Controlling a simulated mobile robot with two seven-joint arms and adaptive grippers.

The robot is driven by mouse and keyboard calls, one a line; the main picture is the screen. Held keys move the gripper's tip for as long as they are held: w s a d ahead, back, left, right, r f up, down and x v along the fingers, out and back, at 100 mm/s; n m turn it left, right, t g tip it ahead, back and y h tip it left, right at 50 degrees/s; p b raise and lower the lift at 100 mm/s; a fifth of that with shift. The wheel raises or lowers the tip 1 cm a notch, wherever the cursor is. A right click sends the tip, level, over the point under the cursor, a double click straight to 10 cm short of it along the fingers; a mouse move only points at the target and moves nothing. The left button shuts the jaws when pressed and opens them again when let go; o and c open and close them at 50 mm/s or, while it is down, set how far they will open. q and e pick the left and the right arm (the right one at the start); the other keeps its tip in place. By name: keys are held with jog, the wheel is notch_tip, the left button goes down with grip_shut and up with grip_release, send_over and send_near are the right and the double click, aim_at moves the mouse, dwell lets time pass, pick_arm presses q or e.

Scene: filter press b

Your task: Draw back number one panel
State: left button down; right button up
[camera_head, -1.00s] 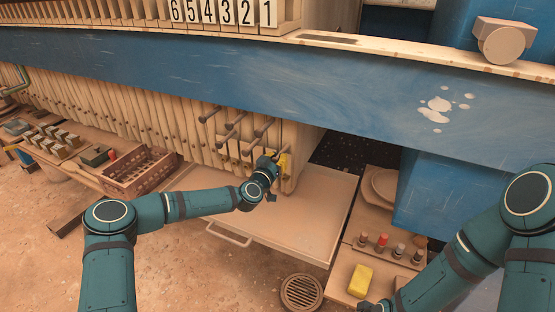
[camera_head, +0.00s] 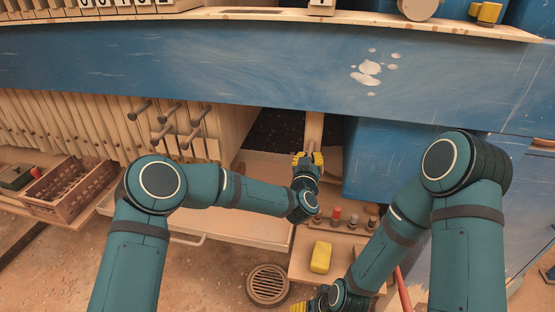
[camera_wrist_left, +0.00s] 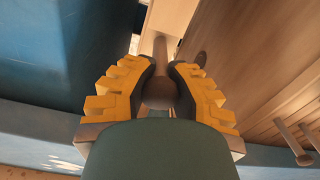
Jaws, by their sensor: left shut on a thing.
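Number one panel (camera_head: 314,129) shows as a narrow beige strip standing apart from the panel stack (camera_head: 110,125), to its right beside the blue end block. Its white tag (camera_head: 322,7) sits on the upper rail, well right of the other number tags. My left gripper (camera_head: 308,160) is at this panel, its yellow fingers shut on the panel's handle. In the left wrist view the dark rounded handle (camera_wrist_left: 160,88) lies between both fingers. The rest of the panel is mostly hidden behind the blue beam. My right gripper (camera_head: 312,304) is low at the bottom edge, partly cut off.
A dark gap (camera_head: 275,133) lies between stack and panel, above a pale tray (camera_head: 250,222). The blue beam (camera_head: 240,65) crosses above. A yellow block (camera_head: 321,257) and several small bottles stand on a low bench. A crate (camera_head: 68,190) is at left, a floor drain (camera_head: 267,285) at front.

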pick_arm(q)
jog(key=s+d+b, duration=0.1)
jog(key=s+d, duration=0.1)
jog(key=d, duration=0.7)
jog(key=shift+s, duration=0.25)
jog(key=shift+a, duration=0.1)
jog(key=c, duration=0.7)
grip_release()
jog(key=shift+w+a, duration=0.1)
jog(key=shift+v, duration=3.75)
